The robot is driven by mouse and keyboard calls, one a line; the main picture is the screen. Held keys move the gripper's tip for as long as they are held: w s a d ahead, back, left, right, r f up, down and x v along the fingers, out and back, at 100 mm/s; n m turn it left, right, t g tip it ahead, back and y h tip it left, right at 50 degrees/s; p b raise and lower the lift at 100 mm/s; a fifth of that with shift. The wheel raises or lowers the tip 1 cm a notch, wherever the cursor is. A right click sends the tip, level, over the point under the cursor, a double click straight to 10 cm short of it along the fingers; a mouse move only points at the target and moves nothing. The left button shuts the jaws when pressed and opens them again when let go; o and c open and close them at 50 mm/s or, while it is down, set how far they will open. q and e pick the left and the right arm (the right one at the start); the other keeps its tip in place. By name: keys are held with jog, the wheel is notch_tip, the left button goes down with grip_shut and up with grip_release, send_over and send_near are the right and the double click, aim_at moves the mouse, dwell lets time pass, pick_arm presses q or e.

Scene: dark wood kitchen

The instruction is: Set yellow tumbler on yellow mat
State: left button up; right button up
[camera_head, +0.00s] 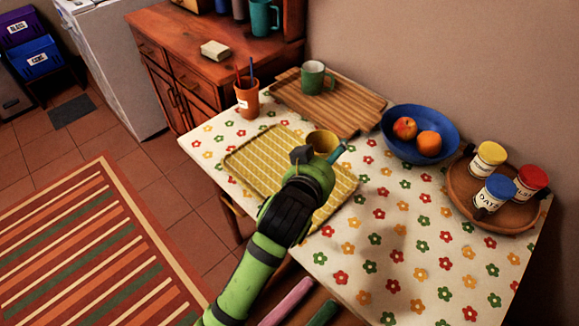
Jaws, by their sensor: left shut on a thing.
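The yellow tumbler (323,140) shows its rim and upper part just beyond my left gripper (319,153). My left gripper is shut on the tumbler, over the right part of the yellow mat. The yellow mat (262,154) is a woven rectangle lying on the flowered tablecloth, partly covered by my left arm. The tumbler's base is hidden by the gripper, so I cannot tell whether it touches the mat. My right gripper is not in view.
A wooden board (345,110) with a green mug (313,77) lies behind the mat. A terracotta cup (247,98) holds pens or utensils. A blue bowl (389,152) of fruit and a round tray (464,206) of jars stand right. The front right tablecloth (400,265) is clear.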

pick_arm(q)
jog(key=shift+w+a+f, duration=1.1)
jog(key=shift+w+f, duration=0.35)
jog(key=shift+f, duration=0.3)
jog(key=shift+w+a+f, duration=1.05)
jog(key=shift+w+f, duration=0.35)
jog(key=shift+f, duration=0.3)
jog(key=shift+w+a+f, duration=1.1)
jog(key=shift+w+f, duration=0.35)
jog(key=shift+f, duration=0.3)
jog(key=shift+f, duration=0.1)
jog(key=o, duration=1.2)
jog(key=shift+c, duration=0.2)
jog(key=v, duration=1.2)
jog(key=shift+r+p, duration=0.2)
jog(key=shift+p, duration=0.2)
